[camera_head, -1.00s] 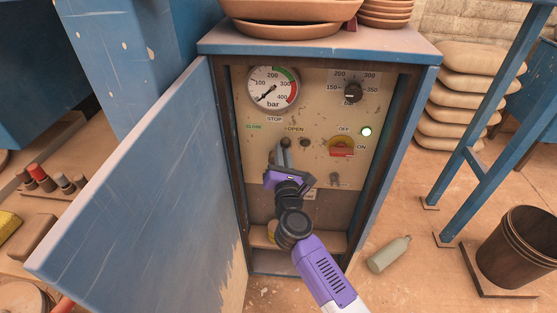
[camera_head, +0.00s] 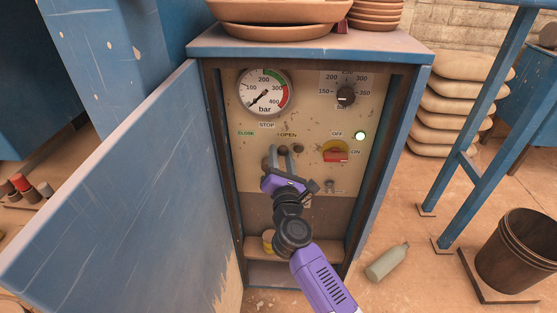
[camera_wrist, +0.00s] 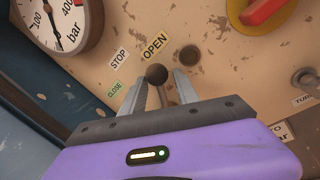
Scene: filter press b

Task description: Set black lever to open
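The black lever (camera_wrist: 156,74) shows in the wrist view as a dark ball knob on a short stem. It is just below the OPEN label (camera_wrist: 155,46); the STOP label (camera_wrist: 119,58) and CLOSE label (camera_wrist: 115,89) are to its left. In the head view the knob (camera_head: 283,151) is partly hidden by my fingers. My gripper (camera_wrist: 158,84) is open, with one finger on each side of the lever. I cannot tell whether either finger touches it. The gripper also shows in the head view (camera_head: 281,160), low in front of the panel.
A pressure gauge (camera_head: 265,91), a black dial (camera_head: 346,95) and a red switch (camera_head: 336,156) are on the same panel. A dark round fitting (camera_wrist: 190,55) is close right of the lever. The blue door (camera_head: 130,190) stands open at left. A bottle (camera_head: 387,262) lies on the floor.

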